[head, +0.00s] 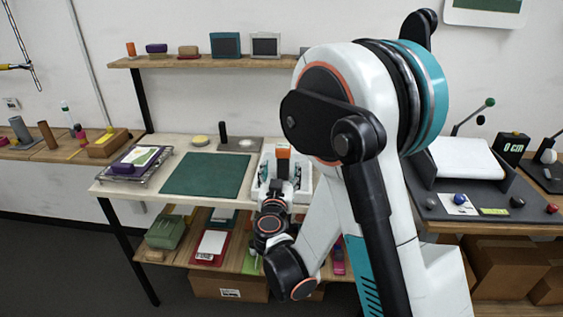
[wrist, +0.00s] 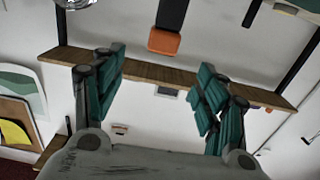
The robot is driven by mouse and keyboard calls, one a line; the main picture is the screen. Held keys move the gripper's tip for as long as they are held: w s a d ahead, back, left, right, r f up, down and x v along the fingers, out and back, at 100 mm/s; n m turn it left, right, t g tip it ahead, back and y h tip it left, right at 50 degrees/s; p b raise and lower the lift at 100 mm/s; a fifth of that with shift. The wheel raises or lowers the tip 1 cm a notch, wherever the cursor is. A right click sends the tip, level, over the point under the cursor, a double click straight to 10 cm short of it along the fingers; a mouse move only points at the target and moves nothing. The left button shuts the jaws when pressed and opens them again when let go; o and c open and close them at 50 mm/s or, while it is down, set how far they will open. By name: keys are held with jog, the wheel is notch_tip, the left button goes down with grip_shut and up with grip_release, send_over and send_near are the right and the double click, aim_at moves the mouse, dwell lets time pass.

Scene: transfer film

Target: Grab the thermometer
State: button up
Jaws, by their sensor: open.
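No object here can be surely named as the thermometer. An upright black thing with an orange end (head: 283,152) shows just beyond my gripper in the head view. What seems to be the same orange-ended black thing (wrist: 165,40) is at the top centre of the wrist view, ahead of the jaws and apart from them. My gripper (wrist: 160,95) has its teal fingers spread wide with nothing between them. In the head view my gripper (head: 283,175) is over the table by a white tray (head: 306,188), largely hidden by my own arm.
The pale table (head: 222,150) holds a green mat (head: 206,174) and a metal rack (head: 135,174) at left. A wall shelf (head: 190,61) with small objects is above it. A lower shelf (head: 180,257) holds more items. A right-hand bench carries a dark display box (head: 512,148).

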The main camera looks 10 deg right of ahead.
aim_at(283, 150)
jog(key=b+x, duration=0.1)
jog(key=x, duration=0.6)
jog(key=shift+w+f, duration=0.1)
jog(key=shift+w, duration=0.25)
jog(key=shift+r+b+x, duration=0.15)
jog(key=shift+b+x, duration=0.35)
jog(key=shift+x, duration=1.05)
jog(key=shift+r+b+x, duration=0.1)
jog(key=shift+b+x, duration=0.35)
jog(key=shift+x, duration=1.1)
jog(key=shift+a, duration=0.15)
grip_shut()
jog(key=shift+r, duration=0.15)
